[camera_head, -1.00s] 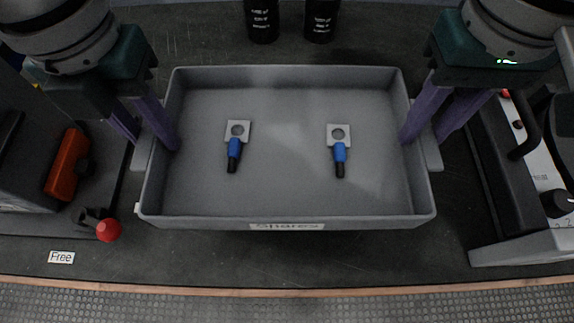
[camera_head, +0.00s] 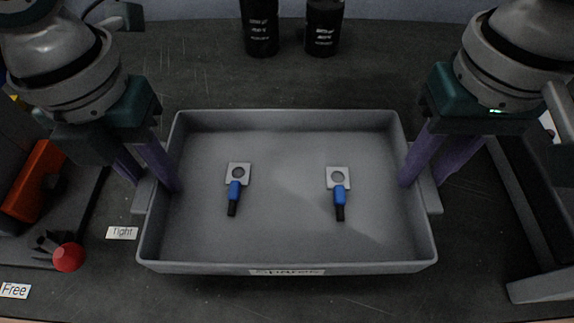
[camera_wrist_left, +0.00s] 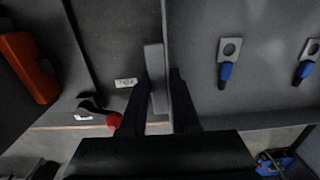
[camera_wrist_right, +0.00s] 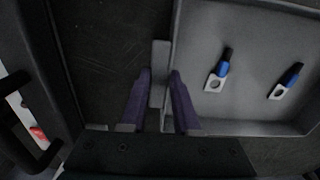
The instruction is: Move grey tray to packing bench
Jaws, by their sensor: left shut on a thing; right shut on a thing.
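The grey tray (camera_head: 287,267) is in the middle of the head view, with a label on its front wall. Two metal lugs with blue sleeves, a left one (camera_head: 236,186) and a right one (camera_head: 339,190), lie flat on its floor. My left gripper (camera_head: 160,183) is shut on the tray's left side, its fingers either side of the handle and wall. My right gripper (camera_head: 423,180) is shut on the tray's right side in the same way. The tray wall also shows between the fingers in the left wrist view (camera_wrist_left: 166,60) and the right wrist view (camera_wrist_right: 176,50).
Two black cylinders, one left (camera_head: 261,28) and one right (camera_head: 323,27), stand behind the tray. At left is a device with an orange part (camera_head: 33,180) and a red knob (camera_head: 68,257). A grey frame (camera_head: 540,289) stands at right.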

